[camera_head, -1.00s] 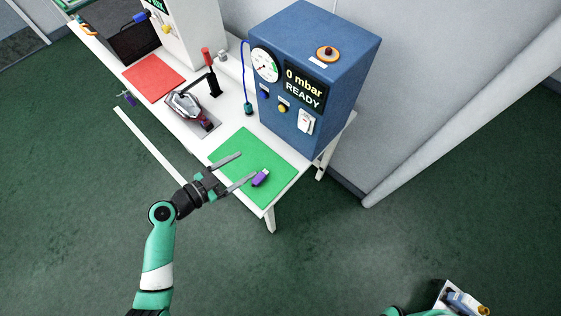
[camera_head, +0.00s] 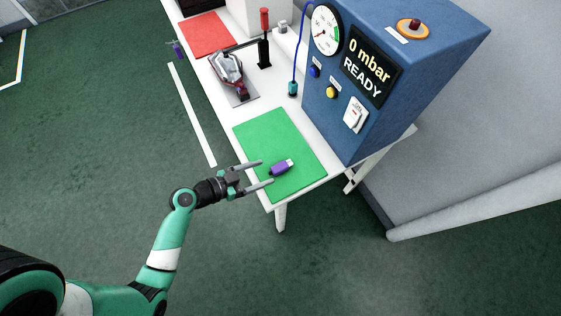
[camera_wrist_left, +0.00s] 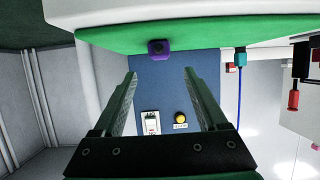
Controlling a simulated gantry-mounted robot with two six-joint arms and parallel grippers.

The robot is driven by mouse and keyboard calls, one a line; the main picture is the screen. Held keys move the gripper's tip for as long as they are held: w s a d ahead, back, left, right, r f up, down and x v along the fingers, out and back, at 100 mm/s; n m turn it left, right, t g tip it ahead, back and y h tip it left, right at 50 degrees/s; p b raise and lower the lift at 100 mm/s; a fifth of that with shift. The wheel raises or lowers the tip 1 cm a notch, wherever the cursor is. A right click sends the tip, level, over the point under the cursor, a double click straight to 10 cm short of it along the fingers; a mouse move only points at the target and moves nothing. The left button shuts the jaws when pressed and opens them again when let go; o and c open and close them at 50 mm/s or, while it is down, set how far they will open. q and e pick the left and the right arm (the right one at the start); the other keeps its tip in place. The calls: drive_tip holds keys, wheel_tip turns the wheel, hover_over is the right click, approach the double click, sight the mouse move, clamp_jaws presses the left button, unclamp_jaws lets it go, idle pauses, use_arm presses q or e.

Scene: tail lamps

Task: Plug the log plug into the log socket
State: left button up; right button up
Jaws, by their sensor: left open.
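A purple stick-shaped plug (camera_head: 279,168) with a pale metal end lies on the green mat (camera_head: 270,140). I take it for the log plug. My left gripper (camera_head: 267,172) is open and empty, its fingertips at the mat just left of the plug. In the left wrist view the picture is upside down. The plug (camera_wrist_left: 158,48) shows end-on beyond and between the two open fingers (camera_wrist_left: 160,76). The blue machine (camera_head: 400,60) stands behind the mat, its front bearing small labelled fittings; I cannot read which is the log socket. My right gripper is out of view.
A teal connector (camera_head: 292,89) hangs on a blue cable by the machine. A white switch (camera_head: 355,115) and yellow button (camera_head: 331,92) are on its front.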

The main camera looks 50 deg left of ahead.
sight(281, 165)
use_arm(q)
drive_tip(key=x, duration=0.3)
drive_tip(key=shift+w+d, duration=0.1)
drive_tip(key=shift+w, duration=0.25)
drive_tip(key=b+x, duration=0.1)
drive_tip(key=x, duration=0.4)
drive_tip(key=shift+f, duration=0.15)
clamp_jaws()
